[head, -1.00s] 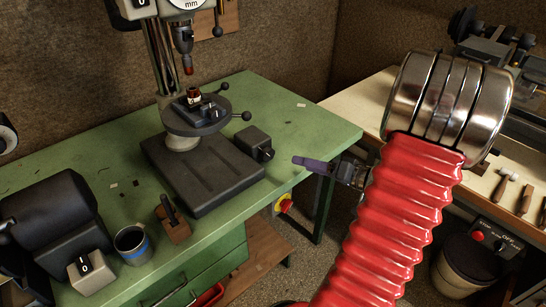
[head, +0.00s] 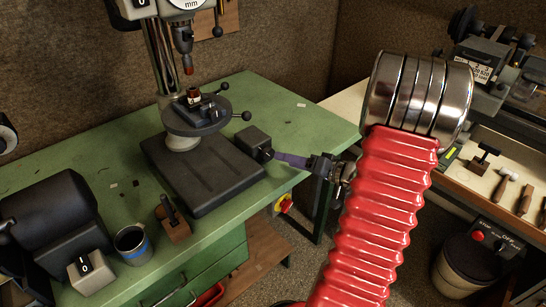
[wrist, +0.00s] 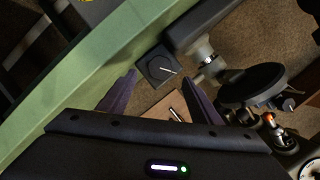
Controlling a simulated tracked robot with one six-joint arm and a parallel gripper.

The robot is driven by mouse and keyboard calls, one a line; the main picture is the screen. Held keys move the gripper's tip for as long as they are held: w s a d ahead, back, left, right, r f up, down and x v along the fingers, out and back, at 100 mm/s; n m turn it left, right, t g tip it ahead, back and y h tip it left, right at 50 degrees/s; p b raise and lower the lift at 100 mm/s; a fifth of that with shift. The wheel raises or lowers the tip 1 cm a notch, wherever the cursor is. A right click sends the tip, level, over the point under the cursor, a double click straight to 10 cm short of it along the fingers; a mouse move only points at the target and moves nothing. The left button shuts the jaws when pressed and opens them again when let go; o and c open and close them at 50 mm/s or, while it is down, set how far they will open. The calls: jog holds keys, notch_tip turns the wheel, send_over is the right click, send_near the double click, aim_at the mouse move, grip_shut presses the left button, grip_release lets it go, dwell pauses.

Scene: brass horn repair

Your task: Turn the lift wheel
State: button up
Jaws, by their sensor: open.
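The lift wheel (head: 266,153) appears as a small dark round knob on the side of a dark box, by the right corner of the drill press base. In the wrist view, the wheel (wrist: 160,68) is a dark disc with a white line on the square box face. My gripper (head: 276,154) reaches in from the right, its purple fingers just short of or beside the wheel; contact cannot be told. In the wrist view, my gripper (wrist: 161,77) has its two fingers apart, with the wheel between and beyond their tips. Nothing is held.
The drill press base (head: 205,175) stands on the green bench (head: 310,125), with its round table (head: 190,125) and ball-ended handles above. A mug (head: 132,243) and a wooden block (head: 173,223) stand to the left.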

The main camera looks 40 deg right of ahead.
aim_at(270, 156)
jog(key=x, duration=0.7)
jog(key=shift+w+f, duration=0.1)
jog(key=c, duration=1)
jog(key=shift+f+m, duration=0.1)
jog(key=shift+m, duration=0.2)
jog(key=m, duration=0.1)
jog(key=m+y, duration=0.1)
jog(key=m, duration=0.1)
jog(key=shift+d+f+t+y, duration=0.1)
jog(key=shift+t+y, duration=0.2)
jog(key=m+t+y, duration=0.1)
jog(key=m, duration=0.3)
jog(key=shift+f, duration=0.15)
